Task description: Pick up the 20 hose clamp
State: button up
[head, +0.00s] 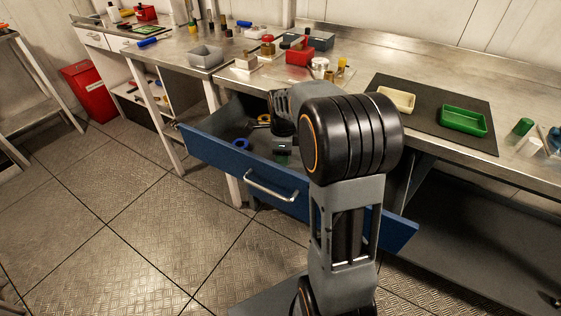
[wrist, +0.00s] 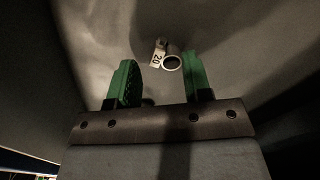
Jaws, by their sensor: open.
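The 20 hose clamp (wrist: 172,62) shows in the wrist view as a small pale ring lying on the grey drawer floor. A light tag (wrist: 157,55) marked "20" is at its left side. My gripper (wrist: 163,75) has green fingers, open and apart, pointing toward the clamp. The clamp lies just beyond the fingertips, roughly between their lines, and nothing is held. In the head view my gripper (head: 283,155) is down inside the open blue drawer (head: 235,160). I cannot make out the clamp in the head view, where my arm covers part of the drawer.
A blue ring (head: 242,144) and a yellow item (head: 264,120) lie in the drawer. The steel bench (head: 350,70) above carries a red box (head: 299,56), a grey bin (head: 206,56) and a green tray (head: 463,121) on a dark mat. Drawer walls surround my gripper.

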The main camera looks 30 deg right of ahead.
jog(key=shift+f, duration=0.4)
jog(key=shift+c, duration=0.3)
jog(key=c, duration=0.6)
